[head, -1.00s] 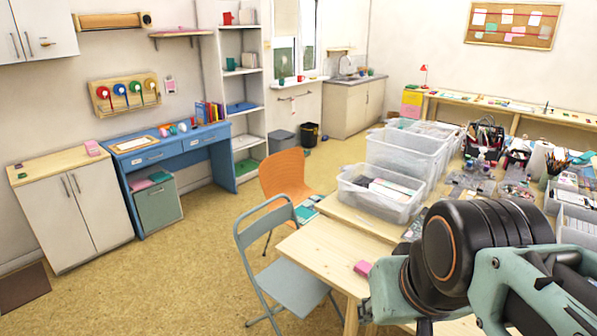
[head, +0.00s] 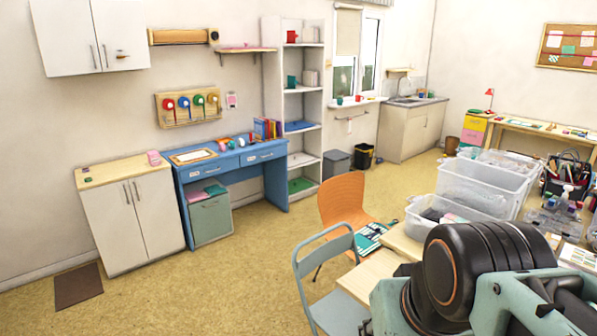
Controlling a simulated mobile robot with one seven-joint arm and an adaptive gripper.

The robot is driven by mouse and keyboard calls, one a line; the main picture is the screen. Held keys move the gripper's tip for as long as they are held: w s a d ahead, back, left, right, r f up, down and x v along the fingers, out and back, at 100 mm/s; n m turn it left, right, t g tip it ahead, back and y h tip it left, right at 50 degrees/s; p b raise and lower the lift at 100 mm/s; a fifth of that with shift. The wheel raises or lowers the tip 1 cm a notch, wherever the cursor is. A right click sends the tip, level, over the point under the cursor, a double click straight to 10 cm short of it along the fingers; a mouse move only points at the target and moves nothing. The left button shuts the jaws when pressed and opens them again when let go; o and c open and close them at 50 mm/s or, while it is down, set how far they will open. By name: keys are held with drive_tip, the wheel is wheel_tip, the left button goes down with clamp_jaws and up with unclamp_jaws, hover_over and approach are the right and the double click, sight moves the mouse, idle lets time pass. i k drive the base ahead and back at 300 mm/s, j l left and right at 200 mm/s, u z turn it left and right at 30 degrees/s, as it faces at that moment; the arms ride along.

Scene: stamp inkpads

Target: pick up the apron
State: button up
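I cannot make out an apron for certain in the head view. A teal and white patterned item (head: 371,236) lies by the orange chair (head: 343,199), partly hidden by the table edge; I cannot tell what it is. Part of my arm fills the lower right corner and hides part of the table. My gripper's fingers are not in view.
A grey-blue folding chair (head: 330,290) stands before the wooden table (head: 368,278). Clear plastic bins (head: 480,185) crowd the table. A blue desk (head: 232,165), white cabinet (head: 132,215) and shelf unit (head: 304,105) line the wall.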

sight(367, 238)
drive_tip(key=i+j+u, duration=0.5)
drive_tip(key=i+u, duration=0.25)
drive_tip(key=i+j+u, duration=0.25)
drive_tip(key=i, duration=0.2)
drive_tip(key=i+u, duration=0.25)
drive_tip(key=i, duration=0.2)
drive_tip(key=i+z, duration=0.1)
drive_tip(key=i, duration=1.1)
drive_tip(key=i+z, duration=0.35)
drive_tip(key=i, duration=0.15)
drive_tip(key=i+z, duration=0.8)
drive_tip(key=i+j+z, duration=0.1)
drive_tip(key=i+z, duration=0.25)
drive_tip(key=i, duration=0.25)
drive_tip(key=i+z, duration=0.35)
drive_tip(key=i, duration=0.15)
drive_tip(key=i+j+z, duration=0.1)
drive_tip(key=i+z, duration=0.25)
drive_tip(key=i, duration=0.15)
drive_tip(key=i+z, duration=0.45)
drive_tip(key=i+j+z, duration=0.15)
drive_tip(key=i+z, duration=0.15)
drive_tip(key=z, duration=0.2)
drive_tip(key=i+j+z, duration=0.15)
drive_tip(key=z, duration=0.35)
drive_tip(key=i+j+z, duration=0.25)
drive_tip(key=z, duration=0.2)
drive_tip(key=i, duration=0.05)
